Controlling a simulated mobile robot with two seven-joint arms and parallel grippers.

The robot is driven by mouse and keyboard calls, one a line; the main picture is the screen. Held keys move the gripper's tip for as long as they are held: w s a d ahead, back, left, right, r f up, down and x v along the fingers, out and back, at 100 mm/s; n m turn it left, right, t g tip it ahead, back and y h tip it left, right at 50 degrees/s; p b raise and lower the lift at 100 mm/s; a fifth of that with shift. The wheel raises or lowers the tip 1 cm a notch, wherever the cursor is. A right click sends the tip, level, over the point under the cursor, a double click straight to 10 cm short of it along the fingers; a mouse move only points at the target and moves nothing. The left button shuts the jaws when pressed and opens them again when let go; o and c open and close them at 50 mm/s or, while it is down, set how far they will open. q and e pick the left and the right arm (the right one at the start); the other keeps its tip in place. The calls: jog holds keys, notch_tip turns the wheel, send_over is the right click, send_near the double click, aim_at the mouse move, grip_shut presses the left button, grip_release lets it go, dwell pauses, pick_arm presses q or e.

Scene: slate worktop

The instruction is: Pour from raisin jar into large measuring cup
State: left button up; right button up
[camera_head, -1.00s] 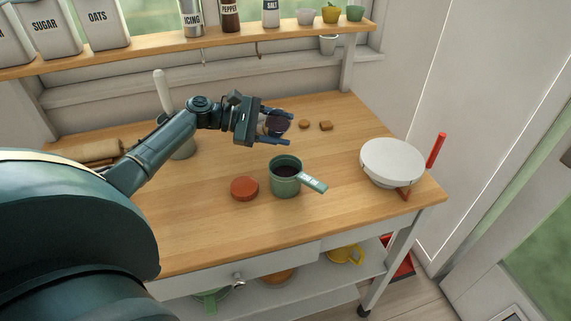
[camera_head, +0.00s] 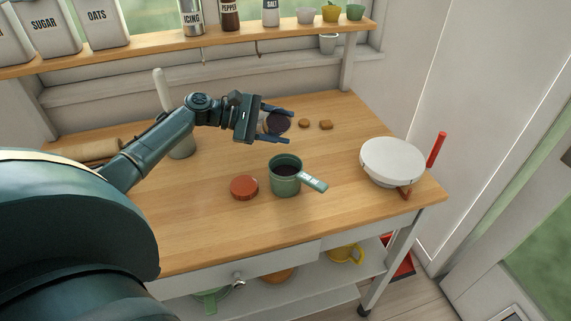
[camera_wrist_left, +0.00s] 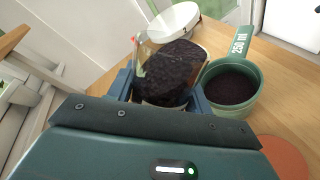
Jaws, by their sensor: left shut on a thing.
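My left gripper (camera_head: 275,124) is shut on the raisin jar (camera_head: 275,123), a clear jar with dark contents. The jar is held above the wooden top, behind and slightly left of the cup. In the left wrist view the jar (camera_wrist_left: 170,72) sits between the fingers (camera_wrist_left: 160,95), with dark raisins filling much of it. The large measuring cup (camera_head: 286,182) is green, stands upright, and holds dark contents. In the left wrist view the cup (camera_wrist_left: 232,88) has "250 ml" on its handle and is right of the jar. My right gripper is not in view.
A red-orange lid (camera_head: 244,188) lies left of the cup. Two small brown pieces (camera_head: 326,125) lie at the back. A crock (camera_head: 182,147) stands behind my arm. The front middle is clear.

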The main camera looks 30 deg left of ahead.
pick_arm(q)
jog(key=shift+m+b, duration=0.3)
jog(key=shift+b, duration=0.1)
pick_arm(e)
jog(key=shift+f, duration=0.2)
pick_arm(q)
jog(key=shift+f+y+b, duration=0.15)
jog(key=shift+y+b, duration=0.15)
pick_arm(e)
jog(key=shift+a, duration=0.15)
pick_arm(q)
jog(key=shift+f+m+b, duration=0.15)
jog(key=shift+m+b, duration=0.25)
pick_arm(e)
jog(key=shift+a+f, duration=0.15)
pick_arm(q)
jog(key=shift+r+m+t+y+b, duration=0.3)
jog(key=shift+m, duration=0.1)
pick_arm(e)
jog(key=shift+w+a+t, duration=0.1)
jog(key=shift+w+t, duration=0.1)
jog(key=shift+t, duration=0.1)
pick_arm(q)
jog(key=shift+r, duration=0.15)
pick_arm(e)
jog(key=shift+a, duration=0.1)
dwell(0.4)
